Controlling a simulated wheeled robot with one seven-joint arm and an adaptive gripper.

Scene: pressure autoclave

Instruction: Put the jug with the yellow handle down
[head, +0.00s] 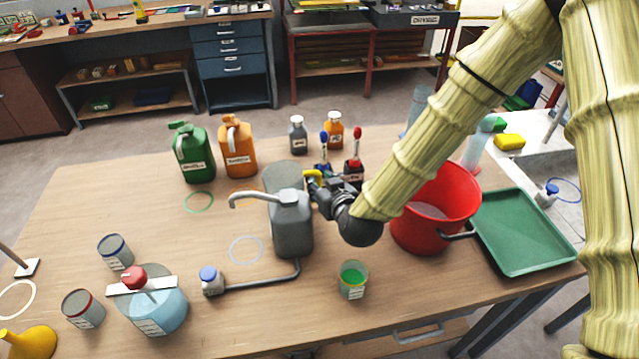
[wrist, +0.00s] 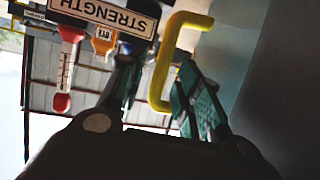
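The jug (head: 283,177) is a translucent grey vessel behind the grey can in the head view. Its yellow handle (head: 312,176) points right, toward my gripper (head: 318,187). In the wrist view the jug's grey wall (wrist: 270,75) fills the right side. The handle (wrist: 160,75) stands between the two fingers of my gripper (wrist: 160,85), with a gap visible on either side of its bar. The right finger reaches toward the handle's loop. The fingers look open. The jug's lower part is hidden by the grey can, so I cannot tell whether its base touches the table.
The grey spouted can (head: 291,225) stands close in front. A red bucket (head: 436,210) and green tray (head: 524,232) are right of my arm. Green (head: 192,155) and orange (head: 238,148) canisters stand left, small bottles (head: 298,135) behind. Bare table lies around the pale ring (head: 232,241).

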